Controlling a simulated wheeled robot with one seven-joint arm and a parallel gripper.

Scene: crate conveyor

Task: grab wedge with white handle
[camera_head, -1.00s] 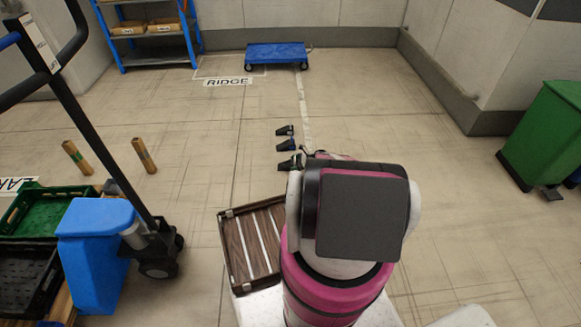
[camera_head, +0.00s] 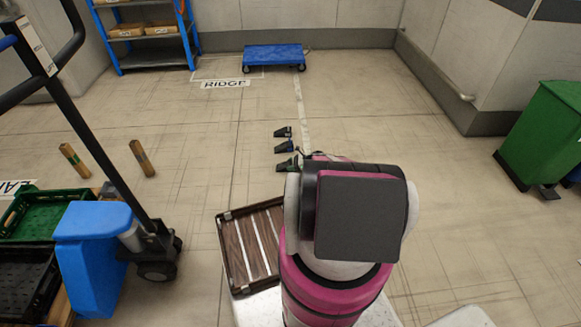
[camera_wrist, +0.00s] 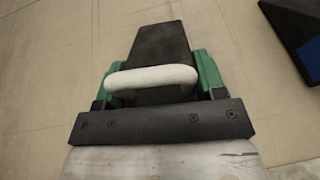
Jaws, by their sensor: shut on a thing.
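The black wedge (camera_wrist: 160,42) with the thick white handle (camera_wrist: 150,78) lies in the middle of the wrist view. The green fingers of my gripper (camera_wrist: 160,85) are on either side of it, shut on the wedge near the handle. In the head view three dark wedges stand in a short row on the floor beyond my arm: a far one (camera_head: 283,132), a middle one with blue on it (camera_head: 284,146) and a near one (camera_head: 287,164). My arm hides my gripper in the head view. Whether the held wedge touches the floor is unclear.
Another black wedge (camera_wrist: 296,24) with a blue part is at the wrist view's upper right. A brown slatted tray (camera_head: 228,250) is left of my arm. A blue bin (camera_head: 90,260) and black-handled cart stand left.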

